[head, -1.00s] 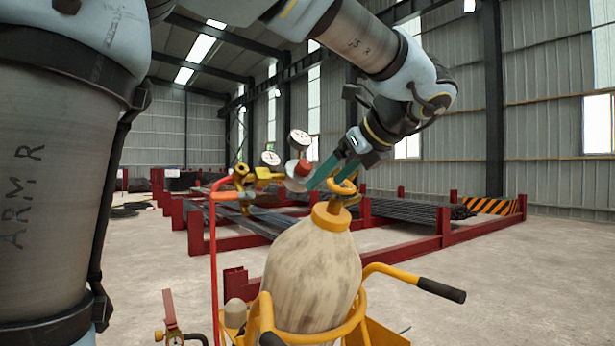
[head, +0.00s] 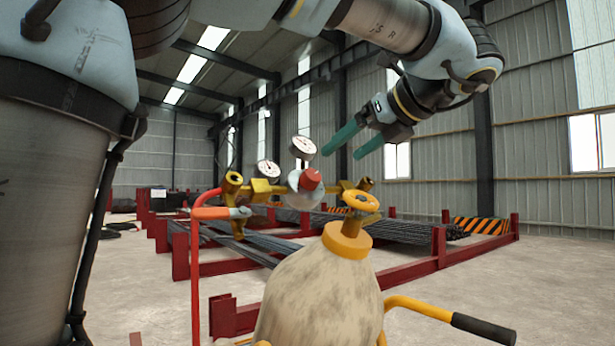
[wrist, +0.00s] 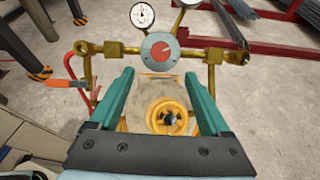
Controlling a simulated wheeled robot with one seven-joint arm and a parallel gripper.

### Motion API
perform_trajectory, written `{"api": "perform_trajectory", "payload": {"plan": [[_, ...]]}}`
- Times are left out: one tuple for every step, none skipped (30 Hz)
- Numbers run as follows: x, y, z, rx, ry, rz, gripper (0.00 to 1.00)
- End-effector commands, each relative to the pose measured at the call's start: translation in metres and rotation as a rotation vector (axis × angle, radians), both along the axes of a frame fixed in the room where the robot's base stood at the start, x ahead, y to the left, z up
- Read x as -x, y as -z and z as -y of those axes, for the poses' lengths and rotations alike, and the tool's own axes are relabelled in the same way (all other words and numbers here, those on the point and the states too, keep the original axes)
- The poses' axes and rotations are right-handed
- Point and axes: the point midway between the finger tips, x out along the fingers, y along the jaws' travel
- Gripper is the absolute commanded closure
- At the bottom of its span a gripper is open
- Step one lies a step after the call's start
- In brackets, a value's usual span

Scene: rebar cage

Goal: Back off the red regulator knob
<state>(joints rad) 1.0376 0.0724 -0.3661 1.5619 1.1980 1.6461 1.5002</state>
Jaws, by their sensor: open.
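The red regulator knob (head: 311,179) sits on the front of a round grey regulator body (head: 299,194), below two white gauges (head: 303,147). In the wrist view the knob (wrist: 163,50) faces the camera, beyond the fingertips and roughly midway between them. My gripper (head: 345,147) is open and empty, with green fingers. In the head view it is up and to the right of the knob, apart from it. In the wrist view both fingers (wrist: 158,78) are spread wide with nothing between them touching.
A yellow handwheel (head: 361,202) tops the pale cylinder (head: 320,295) below the regulator. Brass fittings and a red hose (head: 194,260) are at the left. A yellow cart handle (head: 450,318) sticks out at right. Red racks with rebar (head: 400,231) stand behind.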

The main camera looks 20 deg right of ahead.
Motion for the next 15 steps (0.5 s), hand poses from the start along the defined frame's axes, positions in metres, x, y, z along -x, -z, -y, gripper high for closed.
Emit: {"api": "perform_trajectory", "payload": {"plan": [[0.0,0.0,0.0,0.0,0.0,0.0,0.19],[-0.001,0.0,0.0,0.0,0.0,0.0,0.19],[-0.003,0.001,-0.001,0.0,-0.001,0.0,0.19],[-0.005,0.002,-0.002,0.001,-0.001,0.0,0.19],[-0.008,0.003,-0.002,0.001,-0.001,0.0,0.19],[-0.012,0.005,-0.004,0.0,-0.003,0.0,0.19],[-0.016,0.006,-0.005,-0.001,-0.004,0.0,0.19],[-0.02,0.008,-0.006,-0.001,-0.003,0.0,0.19],[-0.026,0.011,-0.009,-0.002,-0.004,0.0,0.19],[-0.032,0.013,-0.01,-0.002,-0.004,0.0,0.19],[-0.037,0.015,-0.011,-0.002,-0.005,0.0,0.19],[-0.044,0.018,-0.013,-0.002,-0.004,0.0,0.19],[-0.049,0.021,-0.015,-0.002,-0.005,0.0,0.19],[-0.054,0.023,-0.016,-0.002,-0.004,0.0,0.19],[-0.06,0.025,-0.018,-0.002,-0.004,0.0,0.19]]}}
